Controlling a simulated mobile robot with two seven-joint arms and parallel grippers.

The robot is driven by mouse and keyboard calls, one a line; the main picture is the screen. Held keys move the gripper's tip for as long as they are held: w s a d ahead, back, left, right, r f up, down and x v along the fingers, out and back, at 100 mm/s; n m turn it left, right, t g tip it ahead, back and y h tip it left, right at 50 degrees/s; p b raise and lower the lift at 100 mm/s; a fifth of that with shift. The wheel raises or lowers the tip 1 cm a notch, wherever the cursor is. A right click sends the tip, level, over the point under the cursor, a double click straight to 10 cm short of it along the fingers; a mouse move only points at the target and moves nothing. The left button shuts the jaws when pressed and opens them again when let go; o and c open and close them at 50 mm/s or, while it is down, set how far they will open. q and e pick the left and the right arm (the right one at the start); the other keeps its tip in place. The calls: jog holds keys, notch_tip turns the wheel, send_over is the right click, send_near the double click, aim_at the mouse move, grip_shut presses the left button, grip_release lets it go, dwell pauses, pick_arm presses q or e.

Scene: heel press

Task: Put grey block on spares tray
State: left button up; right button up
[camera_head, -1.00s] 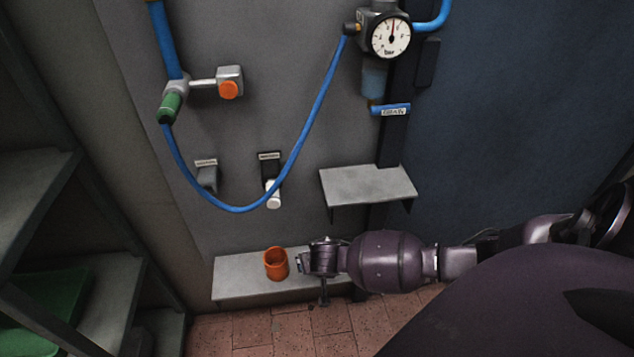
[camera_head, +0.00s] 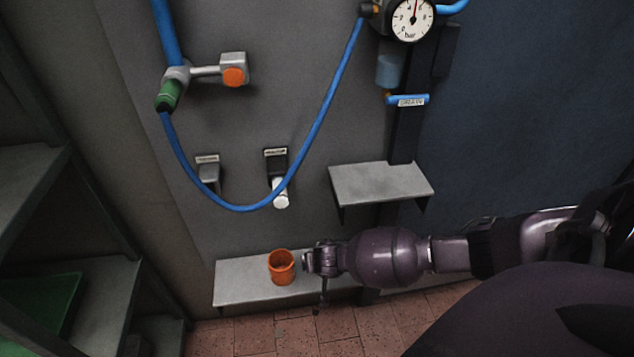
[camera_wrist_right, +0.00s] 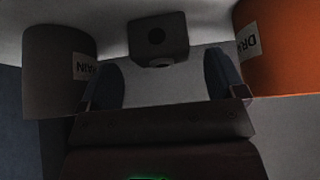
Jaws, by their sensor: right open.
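The grey block (camera_wrist_right: 158,40), with a dark round hole in its face, stands between a dark grey cup (camera_wrist_right: 58,70) and an orange cup in the right wrist view (camera_wrist_right: 285,50). My right gripper (camera_wrist_right: 165,75) is open, its fingers spread to either side in front of the block; I cannot tell whether they touch it. In the head view the right gripper (camera_head: 308,263) is low over the lower shelf, just right of the orange cup (camera_head: 281,267); the block is hidden there. A green tray (camera_head: 45,315) lies on the left rack; no label is readable. My left gripper is out of view.
The lower shelf (camera_head: 238,284) is clear left of the orange cup. An empty upper shelf (camera_head: 380,185) is above my right forearm. A blue hose (camera_head: 318,115) loops down the wall past a white-ended fitting (camera_head: 280,193). The rack (camera_head: 105,290) stands at left.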

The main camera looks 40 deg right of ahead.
jog(key=x, duration=0.1)
jog(key=b+x, duration=0.1)
jog(key=shift+f, duration=0.45)
jog(key=shift+w+f, duration=0.15)
jog(key=shift+f, duration=0.05)
jog(key=shift+w+d+r, duration=0.1)
jog(key=shift+w+r, duration=0.05)
jog(key=shift+r, duration=0.05)
jog(key=c, duration=1.2)
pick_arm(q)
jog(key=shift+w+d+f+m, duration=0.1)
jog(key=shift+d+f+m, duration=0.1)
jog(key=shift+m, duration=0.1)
